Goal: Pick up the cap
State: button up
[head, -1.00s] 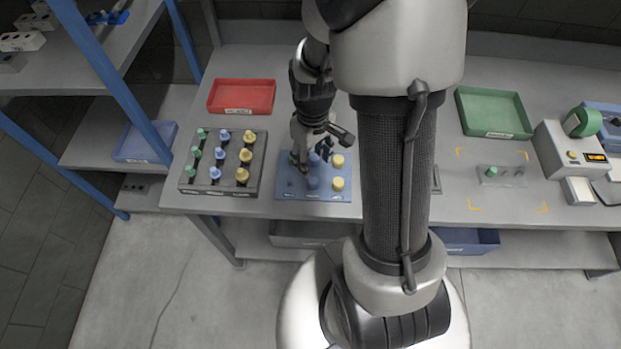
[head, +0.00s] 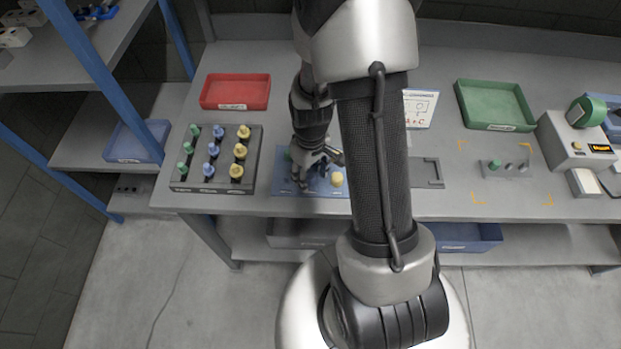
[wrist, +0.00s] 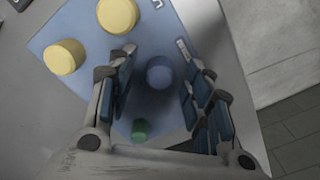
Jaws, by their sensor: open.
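My gripper (wrist: 160,62) is open, with its fingers on either side of a round blue cap (wrist: 159,76) in the wrist view. I see no contact with it. A small green cap (wrist: 140,128) lies nearer the palm, and two yellow caps (wrist: 65,57) (wrist: 118,16) stand left of the fingers. They stand on a blue board (wrist: 58,27). In the head view my gripper (head: 306,181) is over the blue board (head: 328,191); a yellow cap (head: 336,179) shows to its right and the blue cap is hidden.
A dark rack (head: 206,189) with rows of green, blue and yellow pieces stands left of the board. A red tray (head: 234,107) is behind it. A green tray (head: 462,99) and a grey device (head: 558,138) are on the right. The table's front edge is close to the board.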

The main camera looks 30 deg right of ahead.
jog(key=shift+r, duration=0.1)
jog(key=c, duration=0.8)
jog(key=shift+r, duration=0.1)
jog(key=shift+c, duration=0.2)
